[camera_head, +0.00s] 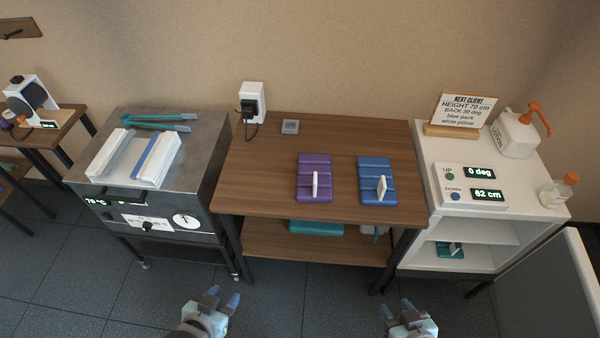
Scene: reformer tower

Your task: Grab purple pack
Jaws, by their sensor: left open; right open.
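The purple pack (314,171) lies flat on the wooden table, left of the blue pack (371,171). It is ribbed, with a white upright handle near its front. The blue pack has a similar white handle. My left gripper (225,297) is open and empty, low in the view in front of the table. My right gripper (398,305) is open and empty, also in front of the table and further right. Both are well apart from the packs.
The wooden table (260,180) has free room left of the purple pack. A steel heater (195,170) with tongs (150,122) stands left. A white cabinet (520,200) with a control panel (470,185), a sign (464,110) and bottles stands right. A teal item (316,228) lies on the lower shelf.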

